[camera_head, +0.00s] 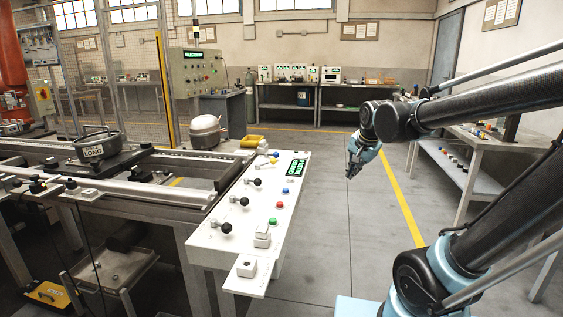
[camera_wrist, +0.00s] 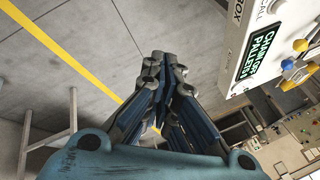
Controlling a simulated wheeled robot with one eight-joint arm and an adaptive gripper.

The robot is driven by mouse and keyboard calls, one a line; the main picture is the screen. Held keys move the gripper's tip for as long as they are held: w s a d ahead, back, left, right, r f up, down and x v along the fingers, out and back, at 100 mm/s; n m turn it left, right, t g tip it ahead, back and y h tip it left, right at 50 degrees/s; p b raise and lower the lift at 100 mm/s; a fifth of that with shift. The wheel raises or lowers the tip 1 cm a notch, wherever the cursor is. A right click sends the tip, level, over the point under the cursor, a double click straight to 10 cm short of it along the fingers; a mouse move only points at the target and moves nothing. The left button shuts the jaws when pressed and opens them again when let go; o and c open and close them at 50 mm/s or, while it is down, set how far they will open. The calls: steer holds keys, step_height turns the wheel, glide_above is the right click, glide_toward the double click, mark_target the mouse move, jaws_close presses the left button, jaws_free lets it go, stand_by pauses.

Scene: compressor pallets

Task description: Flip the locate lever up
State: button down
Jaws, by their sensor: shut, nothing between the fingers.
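A white control panel (camera_head: 262,205) stands in the middle of the head view, with several levers along its left side. Three levers with black knobs show, a far one (camera_head: 254,182), a middle one (camera_head: 240,201) and a near one (camera_head: 224,227). A yellow-knobbed lever (camera_head: 270,160) sits further back. Labels are too small to tell which is the locate lever. My gripper (camera_head: 352,174) is shut and empty, in the air right of the panel, apart from it. In the wrist view my gripper (camera_wrist: 165,62) points past the panel edge (camera_wrist: 236,70).
A pallet line with rails (camera_head: 150,190) lies left. A compressor (camera_head: 206,131) stands behind. Open floor (camera_head: 335,235) lies right of the panel.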

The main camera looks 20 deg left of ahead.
steer(key=w+a+r+m+y, duration=0.2)
steer(key=w+a, duration=0.1)
steer(key=a, duration=0.8)
steer(key=w+a+r+m+y, duration=0.1)
steer(key=w+a+r+m, duration=0.15)
steer(key=a, duration=0.95)
steer(key=shift+n+t, duration=0.25)
steer(key=shift+t, duration=0.15)
steer(key=x, duration=0.7)
steer(key=w+x, duration=0.1)
steer(key=x, duration=0.3)
steer(key=shift+w+a+r, duration=0.1)
steer(key=shift+a+r, duration=0.1)
steer(key=shift+a, duration=0.1)
steer(key=shift+w+a+f, duration=0.2)
steer(key=shift+w+a, duration=0.4)
steer(key=shift+w, duration=0.15)
steer(key=shift+w+a, duration=0.35)
steer(key=shift+w, duration=0.3)
steer(key=shift+w+a+r, duration=0.1)
steer(key=shift+w+a, duration=0.05)
steer(key=shift+w, duration=0.35)
